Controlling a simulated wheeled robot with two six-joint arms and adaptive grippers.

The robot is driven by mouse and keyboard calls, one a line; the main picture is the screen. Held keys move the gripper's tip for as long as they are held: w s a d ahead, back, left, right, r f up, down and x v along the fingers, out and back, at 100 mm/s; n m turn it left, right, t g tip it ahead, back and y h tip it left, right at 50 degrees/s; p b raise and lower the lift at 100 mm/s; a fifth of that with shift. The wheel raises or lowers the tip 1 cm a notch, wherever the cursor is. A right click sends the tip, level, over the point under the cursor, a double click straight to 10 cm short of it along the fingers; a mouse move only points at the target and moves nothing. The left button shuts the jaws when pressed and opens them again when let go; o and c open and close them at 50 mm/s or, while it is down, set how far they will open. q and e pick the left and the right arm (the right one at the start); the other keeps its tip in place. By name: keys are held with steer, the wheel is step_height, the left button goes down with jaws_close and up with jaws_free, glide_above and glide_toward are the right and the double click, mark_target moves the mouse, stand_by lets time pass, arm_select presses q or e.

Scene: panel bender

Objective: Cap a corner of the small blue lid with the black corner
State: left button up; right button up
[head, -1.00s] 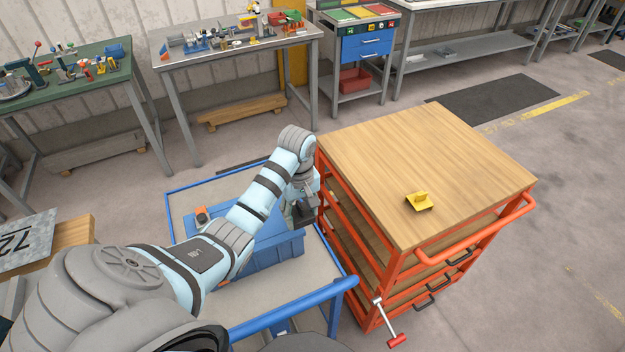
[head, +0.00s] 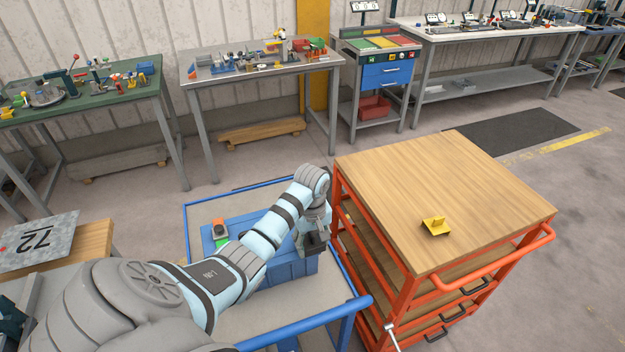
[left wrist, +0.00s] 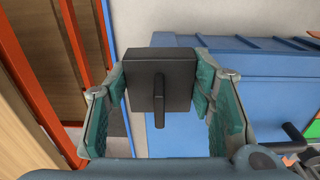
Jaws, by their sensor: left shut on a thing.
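My left gripper (head: 313,238) is shut on the black corner (left wrist: 160,80), a dark square piece with a stem pointing toward the wrist camera. The black corner also shows between the fingers in the head view (head: 315,244). A blue ribbed, box-like piece (head: 288,270), which looks like the blue lid, lies on the blue-railed trolley, partly behind my arm. In the left wrist view the blue piece (left wrist: 225,90) is beyond and right of the held corner. Whether they touch, I cannot tell. My right gripper is not in view.
A wooden-topped red cart (head: 440,190) stands close to the right of my left gripper, with a yellow corner-like piece (head: 436,226) on top. The blue trolley rail (head: 310,319) runs in front. An orange and green item (head: 219,230) lies at the blue piece's left end.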

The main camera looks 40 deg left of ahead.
arm_select(q)
steer(key=shift+s+d+f, duration=0.2)
steer(key=shift+s+f, duration=0.15)
steer(key=shift+f, duration=0.05)
steer(key=shift+c, duration=0.4)
steer(key=shift+s+f+p, duration=0.15)
steer(key=shift+p, duration=0.2)
steer(key=shift+o, duration=0.3)
steer(key=o, duration=1)
steer(key=shift+f, duration=0.1)
steer(key=o, duration=0.6)
steer(key=shift+w+a+f, duration=0.15)
steer(key=shift+w+a, duration=0.1)
steer(key=shift+w, duration=0.1)
steer(key=shift+w+a, duration=0.1)
steer(key=shift+w, duration=0.1)
